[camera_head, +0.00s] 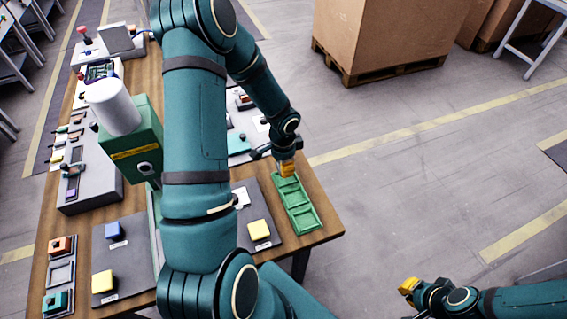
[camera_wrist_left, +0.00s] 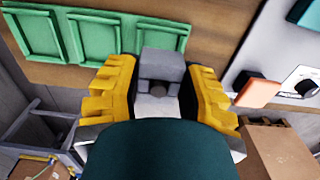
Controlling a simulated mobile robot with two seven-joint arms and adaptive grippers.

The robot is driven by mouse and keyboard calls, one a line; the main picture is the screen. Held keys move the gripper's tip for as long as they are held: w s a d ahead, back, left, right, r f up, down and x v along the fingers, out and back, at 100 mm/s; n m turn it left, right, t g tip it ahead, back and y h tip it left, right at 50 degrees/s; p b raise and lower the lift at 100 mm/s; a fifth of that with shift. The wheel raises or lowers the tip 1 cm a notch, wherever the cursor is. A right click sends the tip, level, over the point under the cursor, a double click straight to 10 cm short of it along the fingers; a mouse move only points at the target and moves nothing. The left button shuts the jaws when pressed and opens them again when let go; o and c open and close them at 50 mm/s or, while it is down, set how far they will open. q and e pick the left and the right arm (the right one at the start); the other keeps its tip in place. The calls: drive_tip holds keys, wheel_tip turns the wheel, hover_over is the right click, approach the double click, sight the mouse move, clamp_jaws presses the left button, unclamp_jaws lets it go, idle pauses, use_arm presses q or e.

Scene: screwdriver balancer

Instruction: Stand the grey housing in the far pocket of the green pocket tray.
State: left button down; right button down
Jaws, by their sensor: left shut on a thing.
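My left gripper (camera_head: 287,169) is shut on the grey housing (camera_wrist_left: 162,66), which shows between its yellow fingers in the left wrist view. In the head view the housing cannot be made out behind the fingers. The green pocket tray (camera_head: 306,221) lies near the table's right edge, with three pockets in a row. The left gripper is at the tray's far end, by the far pocket; the tray (camera_wrist_left: 96,40) is also in the wrist view, where the housing overlaps its right pocket. Contact with the tray cannot be told. My right gripper (camera_head: 409,287) is off the table; its jaw opening is unclear.
Dark mats with yellow blocks (camera_head: 259,230) and a blue block (camera_head: 113,230) lie on the wooden table (camera_head: 322,187). A green machine with a white cylinder (camera_head: 113,106) stands left. My left arm hides the table's middle. A large box on a pallet (camera_head: 385,40) stands beyond.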

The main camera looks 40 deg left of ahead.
sight(283, 179)
use_arm(q)
drive_tip(key=shift+f+b, duration=0.45)
drive_tip(key=shift+f, duration=0.45)
drive_tip(key=shift+f+b, duration=1.25)
drive_tip(key=shift+f, duration=0.1)
drive_tip(key=c, duration=0.5)
unclamp_jaws()
drive_tip(key=shift+r, duration=0.1)
wheel_tip(283, 179, up, 12)
drive_tip(key=shift+f, duration=0.1)
idle(0.7)
